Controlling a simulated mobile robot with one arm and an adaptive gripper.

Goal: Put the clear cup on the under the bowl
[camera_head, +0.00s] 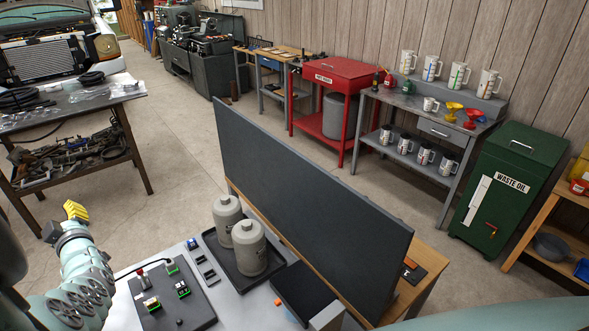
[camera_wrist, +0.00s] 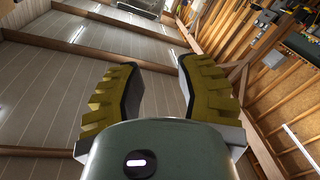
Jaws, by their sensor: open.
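My gripper (camera_head: 76,211) is at the left of the head view, raised above the floor. Its yellow fingers are spread apart and empty in the wrist view (camera_wrist: 155,68). A dark grey round bowl or pan (camera_head: 551,246) sits on the lower shelf of a wooden stand at the far right. I cannot make out a clear cup for certain. Several pale marked jugs (camera_head: 459,76) stand on the raised back ledge of the grey bench. A smaller white cup-like jug (camera_head: 430,104) stands on the benchtop. My gripper is far from all of these.
A workbench with a tall dark panel (camera_head: 300,185) stands in front of me, with two grey canisters (camera_head: 249,246) in a tray. A green waste oil bin (camera_head: 508,185) and red cart (camera_head: 335,72) line the wall. Concrete floor (camera_head: 185,150) is clear beyond the panel.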

